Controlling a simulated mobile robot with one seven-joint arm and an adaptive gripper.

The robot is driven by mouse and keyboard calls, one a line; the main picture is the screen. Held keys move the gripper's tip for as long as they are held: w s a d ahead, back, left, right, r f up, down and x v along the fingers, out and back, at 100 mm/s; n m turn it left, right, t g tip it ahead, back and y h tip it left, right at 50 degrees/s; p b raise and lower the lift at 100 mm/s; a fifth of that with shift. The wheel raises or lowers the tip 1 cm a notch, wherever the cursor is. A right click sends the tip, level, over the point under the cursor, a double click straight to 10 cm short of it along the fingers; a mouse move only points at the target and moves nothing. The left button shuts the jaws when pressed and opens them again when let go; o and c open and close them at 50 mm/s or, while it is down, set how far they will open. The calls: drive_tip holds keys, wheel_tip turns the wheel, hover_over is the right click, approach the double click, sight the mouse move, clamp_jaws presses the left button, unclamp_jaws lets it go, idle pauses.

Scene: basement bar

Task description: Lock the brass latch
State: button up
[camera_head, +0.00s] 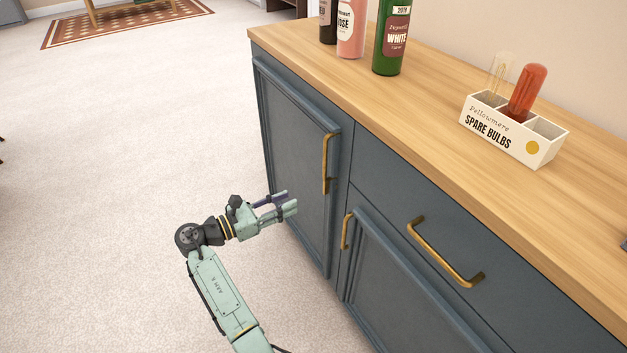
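No brass latch can be made out in this view. The brass fittings I see are pull handles: a tall one (328,163) on the left blue cabinet door, a short one (347,230) on the lower right door and a long one (445,252) on the drawer front. My gripper (291,200) is in front of the left door (297,150), below and left of its tall handle. Its two fingers point right toward the door and look apart, with nothing visible between them. Whether the fingertips touch the door is hard to tell.
The wooden counter (440,113) carries several bottles, including a green one (391,40) and a pink one (351,30). A white spare bulbs box (500,135) holds a red bulb (527,92) and a clear bulb. Pale carpet (130,150) lies open at left; a patterned rug (125,22) is beyond.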

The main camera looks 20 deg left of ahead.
drive_tip(key=p+x, duration=0.1)
drive_tip(key=x, duration=1)
drive_tip(key=shift+s+d, duration=0.15)
drive_tip(key=shift+s, duration=0.05)
drive_tip(key=shift+c, duration=0.5)
clamp_jaws()
